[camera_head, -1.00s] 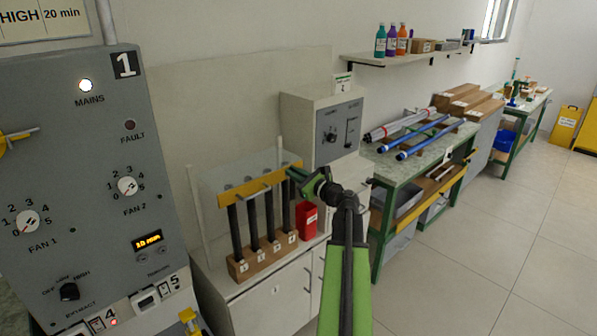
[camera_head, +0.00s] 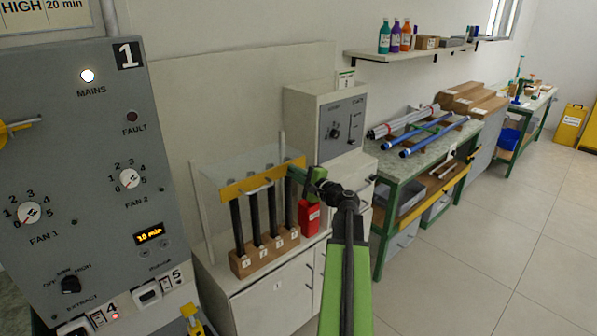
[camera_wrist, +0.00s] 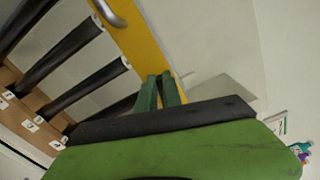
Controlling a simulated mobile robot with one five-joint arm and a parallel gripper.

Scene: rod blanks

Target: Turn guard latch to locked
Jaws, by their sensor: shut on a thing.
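The guard is a clear panel with a yellow bar (camera_head: 240,187) and a silver handle, standing over a rack of dark rods. In the wrist view the yellow bar (camera_wrist: 143,48) runs diagonally, with the handle (camera_wrist: 110,14) near the top. My gripper (camera_head: 291,172) reaches the right end of the bar from the right. In the wrist view its green fingers (camera_wrist: 160,80) are close together at the bar's edge, shut on the guard latch. The latch itself is hidden by the fingers, so its position cannot be read.
A wooden block (camera_head: 263,254) holds several dark rods under the guard. A red container (camera_head: 309,217) stands just right of it, below my gripper. A grey control box (camera_head: 308,112) is behind. A large control panel (camera_head: 90,150) is on the left. Floor at right is clear.

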